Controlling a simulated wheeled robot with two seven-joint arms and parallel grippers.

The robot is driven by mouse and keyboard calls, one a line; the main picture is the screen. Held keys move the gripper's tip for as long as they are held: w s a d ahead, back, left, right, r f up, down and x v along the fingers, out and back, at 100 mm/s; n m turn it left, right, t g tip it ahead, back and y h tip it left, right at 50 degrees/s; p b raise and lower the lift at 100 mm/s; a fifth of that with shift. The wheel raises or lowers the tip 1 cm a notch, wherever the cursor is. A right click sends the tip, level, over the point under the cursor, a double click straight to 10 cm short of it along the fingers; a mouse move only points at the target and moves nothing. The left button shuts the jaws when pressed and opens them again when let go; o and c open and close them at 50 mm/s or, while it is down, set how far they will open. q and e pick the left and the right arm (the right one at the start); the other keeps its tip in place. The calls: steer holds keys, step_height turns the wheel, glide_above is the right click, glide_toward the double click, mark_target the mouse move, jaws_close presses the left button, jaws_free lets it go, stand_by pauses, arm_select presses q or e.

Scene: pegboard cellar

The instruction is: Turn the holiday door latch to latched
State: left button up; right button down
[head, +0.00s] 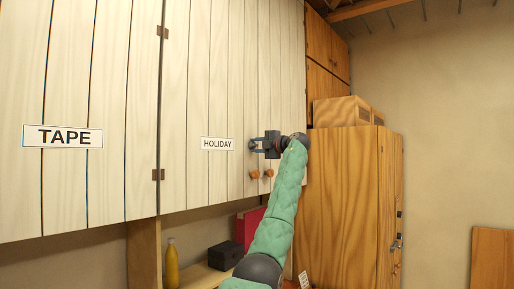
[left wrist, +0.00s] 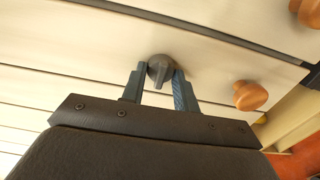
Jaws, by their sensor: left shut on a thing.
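The holiday door (head: 200,90) is a pale plank door with a HOLIDAY label (head: 217,143), and it looks closed. My left gripper (head: 256,145) reaches up to it just right of the label. In the left wrist view the latch (left wrist: 161,70) is a dark round knob with a raised grip, set on the pale boards. My left gripper's two fingers (left wrist: 158,88) stand on either side of the latch and are shut on it. In the head view the gripper mostly hides the latch, so its turn is hard to tell there. My right gripper is in neither view.
A TAPE door (head: 90,190) is at left. A yellow bottle (head: 171,265) and black box (head: 226,255) stand below. A tall wooden cabinet (head: 343,200) is at right.

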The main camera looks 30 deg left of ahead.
arm_select(q)
steer(key=shift+f, duration=0.2)
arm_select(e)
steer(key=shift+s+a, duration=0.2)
arm_select(q)
steer(key=o, duration=1)
steer(key=shift+s+r, duration=0.1)
steer(key=shift+c, duration=0.2)
steer(key=d+b, duration=0.3)
steer(key=d, duration=0.4)
steer(key=shift+s+d+b, duration=0.25)
steer(key=shift+d+b, duration=0.1)
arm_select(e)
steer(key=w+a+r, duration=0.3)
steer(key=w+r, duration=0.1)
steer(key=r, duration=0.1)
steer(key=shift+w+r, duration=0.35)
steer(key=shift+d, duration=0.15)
